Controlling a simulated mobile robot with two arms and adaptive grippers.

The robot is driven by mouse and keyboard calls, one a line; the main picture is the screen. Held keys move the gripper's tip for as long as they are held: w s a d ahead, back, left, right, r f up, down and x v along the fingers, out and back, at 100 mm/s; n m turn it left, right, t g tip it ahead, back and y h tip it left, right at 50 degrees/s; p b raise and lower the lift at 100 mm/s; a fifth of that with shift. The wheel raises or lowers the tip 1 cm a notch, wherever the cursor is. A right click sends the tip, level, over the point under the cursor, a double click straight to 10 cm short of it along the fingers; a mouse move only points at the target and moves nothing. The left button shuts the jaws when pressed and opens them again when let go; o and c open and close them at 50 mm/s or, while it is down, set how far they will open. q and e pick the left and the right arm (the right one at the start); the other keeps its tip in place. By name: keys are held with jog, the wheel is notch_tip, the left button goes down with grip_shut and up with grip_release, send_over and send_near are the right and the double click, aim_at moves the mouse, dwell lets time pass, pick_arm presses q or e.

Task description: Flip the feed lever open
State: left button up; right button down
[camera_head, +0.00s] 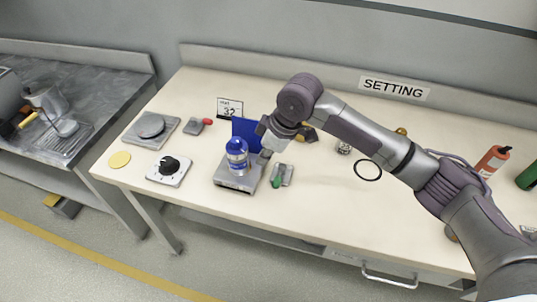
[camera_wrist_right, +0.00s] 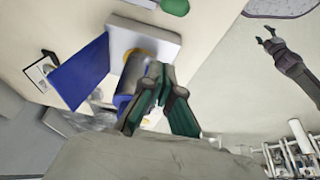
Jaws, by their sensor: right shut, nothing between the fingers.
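A small grey lever unit with a green handle (camera_head: 277,181) sits on the table just right of the blue device, its handle toward the front edge. The green handle also shows at the top of the right wrist view (camera_wrist_right: 174,5). A second grey unit with a red knob (camera_head: 207,121) stands farther back left. I cannot tell which is the feed lever. My right gripper (camera_head: 264,157) is shut and empty, beside the blue device (camera_head: 236,157) and short of the green handle. My left gripper (camera_wrist_right: 266,36) shows small in the right wrist view, fingers apart, away from the table.
A blue panel (camera_head: 247,131) stands behind the device. A dial box (camera_head: 168,171), a scale-like plate (camera_head: 151,127) and a yellow disc (camera_head: 119,159) lie to the left. A card reading 32 (camera_head: 230,107) stands behind. A black ring (camera_head: 368,170) lies to the right.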

aim_at(279, 177)
jog(key=x, duration=0.6)
jog(key=d, duration=0.1)
jog(key=d+f+p, duration=0.1)
jog(key=shift+s+d+p, duration=0.25)
jog(key=shift+s+p, duration=0.05)
jog(key=shift+s, duration=0.1)
jog(key=shift+s+d+f, duration=0.2)
jog(key=shift+d+f, duration=0.05)
jog(key=shift+d, duration=0.25)
jog(key=shift+d+r, duration=0.1)
